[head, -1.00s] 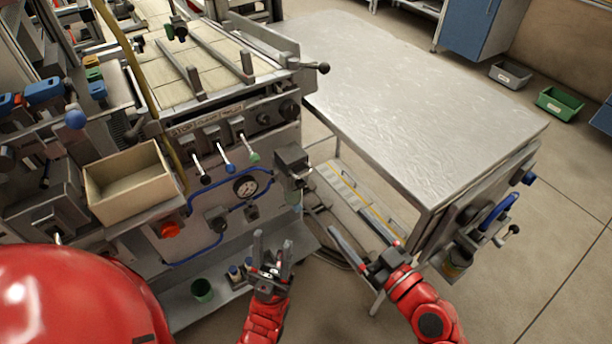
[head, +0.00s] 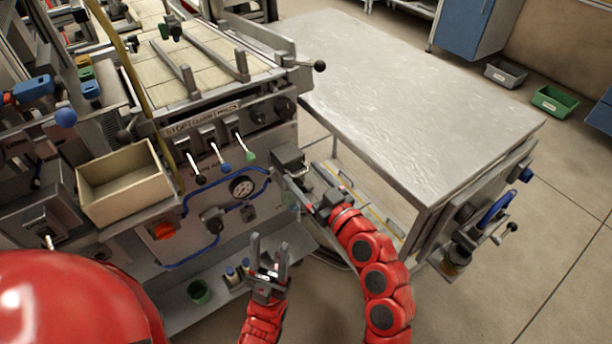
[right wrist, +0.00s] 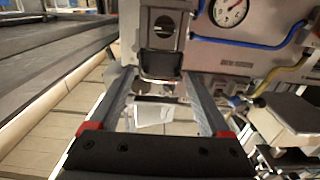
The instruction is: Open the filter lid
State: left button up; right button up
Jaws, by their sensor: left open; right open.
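A dark grey box-like housing (head: 288,160), which appears to be the filter, sits on the machine's front panel at its right end. In the right wrist view its flat front (right wrist: 164,22) has a round fitting, with a dark handle-like lip (right wrist: 161,66) below. I cannot tell for sure which part is the lid. My right gripper (head: 304,187) is open just below and right of the housing. In the right wrist view its fingers (right wrist: 162,82) lie on either side of the lip, with no clear contact. My left gripper (head: 268,246) is open and empty, fingers up, before the machine's lower shelf.
A pressure gauge (head: 242,187) with blue hose is left of the housing. Three levers stand above it. A metal table (head: 420,110) is close on the right of my right arm. A beige bin (head: 125,185) and green cup (head: 199,291) are at left.

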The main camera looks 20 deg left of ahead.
jog(key=shift+c, duration=0.3)
grip_shut()
